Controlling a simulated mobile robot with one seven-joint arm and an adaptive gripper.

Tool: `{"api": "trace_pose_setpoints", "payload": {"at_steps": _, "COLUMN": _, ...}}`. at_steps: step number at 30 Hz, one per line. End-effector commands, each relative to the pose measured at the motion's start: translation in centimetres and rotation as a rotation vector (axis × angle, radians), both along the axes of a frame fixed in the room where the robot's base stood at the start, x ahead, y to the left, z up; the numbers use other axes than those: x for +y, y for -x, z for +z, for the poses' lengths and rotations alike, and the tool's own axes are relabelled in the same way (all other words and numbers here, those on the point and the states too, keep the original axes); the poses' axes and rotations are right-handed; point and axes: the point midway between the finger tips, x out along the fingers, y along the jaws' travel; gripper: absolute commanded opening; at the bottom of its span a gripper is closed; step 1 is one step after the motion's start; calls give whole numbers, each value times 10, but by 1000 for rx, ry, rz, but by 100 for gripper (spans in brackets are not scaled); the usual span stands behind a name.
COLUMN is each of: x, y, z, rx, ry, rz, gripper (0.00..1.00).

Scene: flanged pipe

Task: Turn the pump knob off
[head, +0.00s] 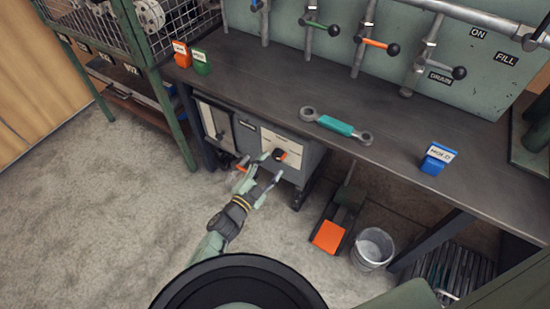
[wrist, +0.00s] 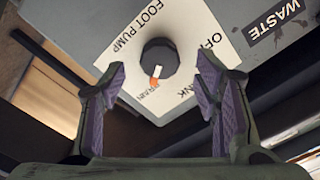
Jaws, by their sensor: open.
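The pump knob (head: 279,154) is a dark round knob on the front of the grey cabinet under the bench. In the wrist view the knob (wrist: 158,52) sits on a white plate (wrist: 110,25) with lettering that reads FOOT PUMP on the left and OFF on the right; other words are partly hidden or too small. A white and orange mark on the knob's lower side faces the bottom of that picture. My gripper (head: 262,174) is open and empty in front of the cabinet. In the wrist view its purple-padded fingers (wrist: 162,75) stand either side of the knob, apart from it.
The bench (head: 270,92) overhangs the cabinet (head: 312,152). A pedal with an orange pad (head: 328,236) and a metal bucket (head: 372,248) stand on the floor at right. Floor at left is clear.

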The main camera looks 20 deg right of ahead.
Motion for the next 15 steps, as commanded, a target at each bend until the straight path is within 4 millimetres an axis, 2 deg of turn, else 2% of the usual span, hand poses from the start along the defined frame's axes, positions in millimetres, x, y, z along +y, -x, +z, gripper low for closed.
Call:
{"api": "trace_pose_setpoints", "payload": {"at_steps": 1, "x": -9, "y": -5, "z": 0, "rx": 0, "ry": 1, "rz": -3, "gripper": 56}}
{"api": "trace_pose_setpoints", "payload": {"at_steps": 6, "x": -25, "y": -19, "z": 0, "rx": 0, "ry": 0, "rz": 0, "gripper": 56}}
{"api": "trace_pose_setpoints", "payload": {"at_steps": 15, "x": -32, "y": -25, "z": 0, "rx": 1, "ry": 1, "rz": 1, "gripper": 56}}
